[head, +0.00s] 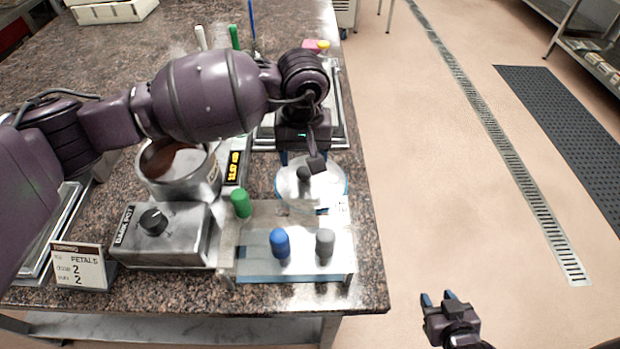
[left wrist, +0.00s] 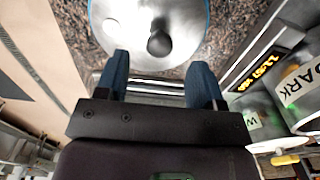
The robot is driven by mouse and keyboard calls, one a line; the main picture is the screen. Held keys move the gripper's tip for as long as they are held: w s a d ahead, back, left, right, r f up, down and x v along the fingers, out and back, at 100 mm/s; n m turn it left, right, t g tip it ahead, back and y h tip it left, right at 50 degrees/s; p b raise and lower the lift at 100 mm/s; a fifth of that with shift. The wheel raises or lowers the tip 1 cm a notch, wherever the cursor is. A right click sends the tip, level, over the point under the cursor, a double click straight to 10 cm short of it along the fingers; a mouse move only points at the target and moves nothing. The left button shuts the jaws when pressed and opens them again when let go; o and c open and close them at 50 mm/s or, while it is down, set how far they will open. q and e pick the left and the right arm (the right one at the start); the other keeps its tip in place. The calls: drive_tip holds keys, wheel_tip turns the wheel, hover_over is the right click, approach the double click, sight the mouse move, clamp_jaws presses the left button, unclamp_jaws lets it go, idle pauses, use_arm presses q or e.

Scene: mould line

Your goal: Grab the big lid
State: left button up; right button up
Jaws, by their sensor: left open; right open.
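The big lid (head: 330,190) is a pale, shiny round disc with a dark knob (head: 304,174) on top. It lies near the right edge of the granite counter, behind the blue-topped stand. In the left wrist view the lid (left wrist: 190,25) fills the top middle, and its knob (left wrist: 159,43) shows just beyond the fingertips. My left gripper (head: 301,160) is open and empty, close above the lid's far side, hiding part of it; its two blue fingers (left wrist: 160,72) are apart. My right gripper (head: 446,297) is open and empty, over the floor right of the counter.
The stand (head: 262,269) holds green, blue and grey knobbed pieces. Left of it is a metal unit labelled DARK POT (head: 175,237) with a pot (head: 180,185) of dark contents.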

sight(304, 170)
use_arm(q)
drive_tip(key=shift+w+f, duration=0.2)
drive_tip(key=shift+f, duration=2.45)
drive_tip(key=c, duration=1.1)
drive_tip(key=shift+o, duration=0.2)
drive_tip(key=shift+r, duration=0.15)
